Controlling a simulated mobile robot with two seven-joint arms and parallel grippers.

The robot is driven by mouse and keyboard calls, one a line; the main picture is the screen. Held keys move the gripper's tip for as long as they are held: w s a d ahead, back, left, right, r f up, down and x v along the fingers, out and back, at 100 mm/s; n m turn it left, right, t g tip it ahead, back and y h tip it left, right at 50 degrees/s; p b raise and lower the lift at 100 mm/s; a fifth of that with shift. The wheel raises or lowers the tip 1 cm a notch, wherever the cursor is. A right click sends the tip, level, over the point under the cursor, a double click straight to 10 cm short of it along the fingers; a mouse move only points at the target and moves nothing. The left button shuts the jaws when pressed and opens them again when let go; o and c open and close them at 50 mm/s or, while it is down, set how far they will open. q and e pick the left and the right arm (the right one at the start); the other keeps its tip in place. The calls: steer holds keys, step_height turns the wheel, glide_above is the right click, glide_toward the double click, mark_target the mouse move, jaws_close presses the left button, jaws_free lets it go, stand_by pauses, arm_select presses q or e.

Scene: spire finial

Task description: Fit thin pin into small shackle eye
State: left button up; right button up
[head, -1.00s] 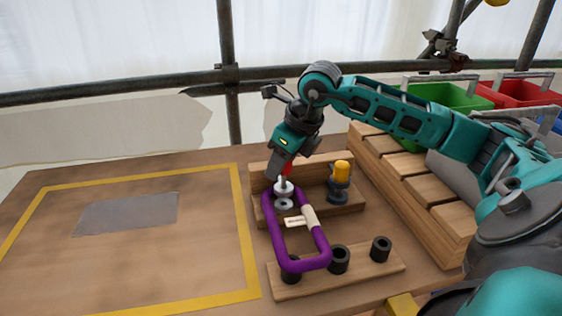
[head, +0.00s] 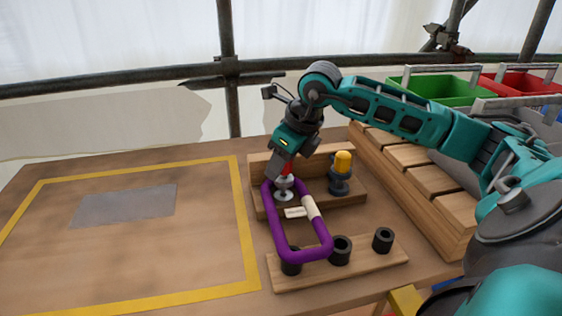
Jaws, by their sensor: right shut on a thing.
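My right gripper (head: 284,178) points down over the wooden stand, at the top end of the purple ring. It is shut on a red piece (head: 287,169), which I take to be the thin pin; the fingers hide most of it. Directly below is a silver piece with a round flange (head: 284,193), which seems to be the small shackle eye. The red piece and the silver piece meet or overlap in this view; I cannot tell how deep the pin sits. My left gripper is not in view.
The purple ring (head: 275,228) leans from the stand (head: 353,199) to a wooden strip (head: 362,264) with black sockets. A yellow-topped grey piece (head: 342,162) stands to the right. Slatted wood (head: 432,180) and bins (head: 445,92) are further right. The yellow-taped area (head: 130,250) is mostly clear.

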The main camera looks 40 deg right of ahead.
steer(key=o, duration=1.2)
steer(key=shift+f, duration=0.1)
steer(key=shift+o, duration=0.2)
steer(key=p+v, duration=0.1)
steer(key=v, duration=1.2)
steer(key=shift+p, duration=0.3)
steer(key=shift+f, duration=0.1)
